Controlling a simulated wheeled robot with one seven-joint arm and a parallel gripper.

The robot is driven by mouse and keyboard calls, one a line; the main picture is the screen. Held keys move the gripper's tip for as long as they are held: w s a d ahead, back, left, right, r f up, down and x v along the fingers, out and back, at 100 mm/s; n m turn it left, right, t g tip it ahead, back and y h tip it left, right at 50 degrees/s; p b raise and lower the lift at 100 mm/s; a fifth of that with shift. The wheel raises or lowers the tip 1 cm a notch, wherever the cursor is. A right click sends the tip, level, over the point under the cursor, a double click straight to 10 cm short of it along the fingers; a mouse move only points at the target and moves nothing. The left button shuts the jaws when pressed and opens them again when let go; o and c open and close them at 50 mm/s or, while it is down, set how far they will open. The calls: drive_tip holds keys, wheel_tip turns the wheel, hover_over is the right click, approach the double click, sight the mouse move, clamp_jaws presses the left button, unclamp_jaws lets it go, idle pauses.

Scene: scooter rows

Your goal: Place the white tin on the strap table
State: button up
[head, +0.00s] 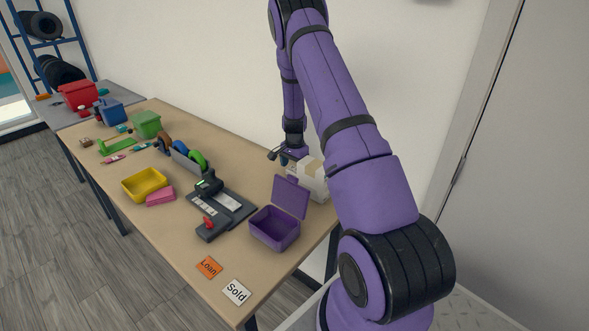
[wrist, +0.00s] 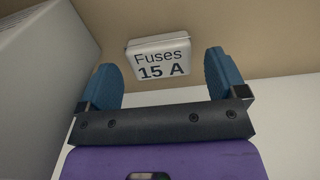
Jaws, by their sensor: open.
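A small white tin (wrist: 158,57) with a rounded edge and the label "Fuses 15 A" lies on a tan surface in the wrist view. My gripper (wrist: 163,72) is open, its two blue fingertips on either side of the near part of the tin, with nothing held. In the head view my gripper (head: 284,156) is low at the wall side of the long tan table (head: 200,247), and I cannot make out the tin there. A grey table (head: 68,113) stands beyond it. No label shows which is the strap table.
A white and tan device (head: 313,178) stands close beside my gripper. An open purple box (head: 274,230), a dark scale-like device (head: 229,204), a yellow tray (head: 145,184) and a green box (head: 147,124) occupy the tan table. "Loan" (head: 209,267) and "Sold" (head: 236,291) cards lie at its near end.

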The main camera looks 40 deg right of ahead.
sight(295, 170)
drive_tip(key=s+a+r+n+t, duration=0.15)
drive_tip(key=a+r, duration=0.25)
drive_tip(key=r, duration=0.8)
drive_tip(key=a+r+n, duration=0.2)
drive_tip(key=a+r, duration=0.3)
drive_tip(key=r, duration=0.8)
drive_tip(key=s+a+r+n+t, duration=0.1)
drive_tip(key=s+a+r+n, duration=0.3)
drive_tip(key=s+a+r, duration=0.55)
drive_tip(key=s+a+r+n+t, duration=0.1)
drive_tip(key=s+a+r+n, duration=0.1)
drive_tip(key=s, duration=0.5)
drive_tip(key=s+a+r+n, duration=0.3)
drive_tip(key=s+a, duration=0.3)
drive_tip(key=s, duration=0.2)
drive_tip(key=s+a+r+n+t, duration=0.1)
drive_tip(key=s+a+r+n, duration=0.2)
drive_tip(key=s, duration=0.4)
drive_tip(key=shift+s+a+r+n+t, duration=0.25)
drive_tip(key=shift+s+a+n+t, duration=0.15)
drive_tip(key=shift+a, duration=0.7)
